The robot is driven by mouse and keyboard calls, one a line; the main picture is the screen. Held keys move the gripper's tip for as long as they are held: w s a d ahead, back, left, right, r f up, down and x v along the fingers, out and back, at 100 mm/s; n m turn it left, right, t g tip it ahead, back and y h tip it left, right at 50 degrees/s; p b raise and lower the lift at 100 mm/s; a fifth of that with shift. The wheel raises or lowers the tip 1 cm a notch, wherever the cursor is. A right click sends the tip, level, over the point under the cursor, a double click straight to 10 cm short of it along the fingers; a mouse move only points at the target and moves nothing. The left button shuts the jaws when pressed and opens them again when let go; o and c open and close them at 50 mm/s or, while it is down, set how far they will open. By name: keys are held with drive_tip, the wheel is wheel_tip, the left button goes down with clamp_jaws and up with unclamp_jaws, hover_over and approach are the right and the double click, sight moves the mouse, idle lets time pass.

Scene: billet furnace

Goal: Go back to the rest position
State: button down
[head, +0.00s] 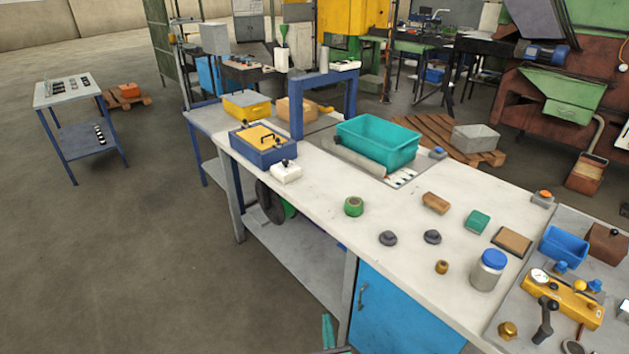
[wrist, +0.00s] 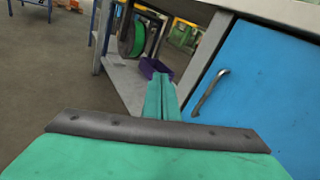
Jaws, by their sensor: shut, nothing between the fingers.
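My gripper (wrist: 162,97) shows in the wrist view as two green fingers lying together, with nothing between them. It is low, beside the front of the workbench, near the blue cabinet door (wrist: 235,80) and its grey handle (wrist: 209,92), apart from both as far as I can tell. In the head view the tip of my gripper (head: 328,331) shows at the bottom edge, in front of the bench (head: 330,205) and left of the blue door (head: 400,312). The rest of my arm is out of the head view.
The bench top holds a teal bin (head: 378,143), a green tape roll (head: 354,206), a jar with a blue lid (head: 488,270) and a yellow device (head: 565,300). The lower shelf (head: 300,258) stands close to my gripper. Open floor (head: 130,260) lies to the left.

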drive_tip(key=s+d+f+n+g+h, duration=0.1)
drive_tip(key=s+n+g, duration=0.1)
drive_tip(key=s+n, duration=0.9)
drive_tip(key=s+d+f+n+g, duration=0.1)
drive_tip(key=s+n, duration=0.5)
drive_tip(key=s, duration=1.1)
drive_tip(key=s+a+r+n, duration=0.3)
drive_tip(key=s+r+n, duration=0.5)
drive_tip(key=r, duration=0.3)
drive_tip(key=s+a+r+n+t, duration=0.1)
drive_tip(key=s+a+r+n, duration=0.2)
drive_tip(key=s+r+n, duration=0.4)
wheel_tip(320, 180, up, 4)
drive_tip(key=s, duration=0.3)
drive_tip(key=shift+a+r+n, duration=0.25)
drive_tip(key=shift+a+n, duration=0.15)
